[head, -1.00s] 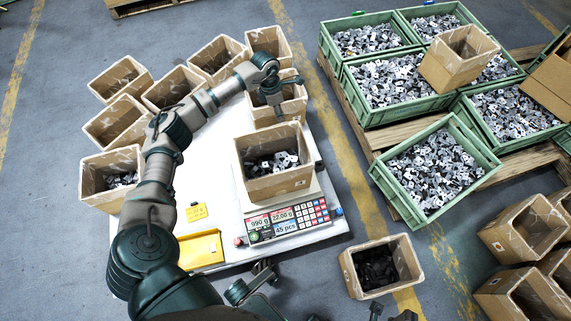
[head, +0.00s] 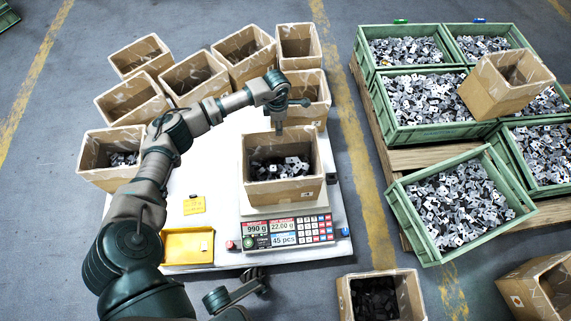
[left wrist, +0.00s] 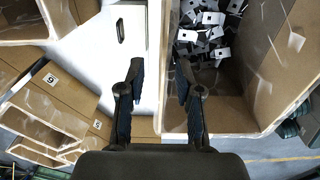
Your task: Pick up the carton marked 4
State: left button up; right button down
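No carton shows a readable 4 in these frames. An open cardboard carton (head: 270,195) holding some metal parts stands on the counting scale; the small label on its front is too small to read. My left gripper (head: 284,128) points down at that carton's far rim. In the left wrist view my left gripper (left wrist: 158,75) is open and empty, its fingers apart on either side of a carton wall (left wrist: 175,90), with metal parts (left wrist: 205,35) inside to the right. Dark linkage at the bottom of the head view may be my right gripper (head: 238,291); its state is unclear.
The scale (head: 290,232) reads 990 g and 45 pcs. A yellow tray (head: 188,246) lies at the left. Green crates (head: 430,250) of parts fill the right.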

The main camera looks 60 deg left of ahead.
pick_arm(q)
notch_tip(320, 180, down, 4)
jog(key=shift+s+d+f+b, duration=0.1)
jog(key=shift+s+f+b, duration=0.1)
jog(key=shift+b, duration=0.5)
jog(key=shift+r, duration=0.3)
jog(key=shift+c, duration=0.2)
grip_shut()
jog(key=shift+w, duration=0.1)
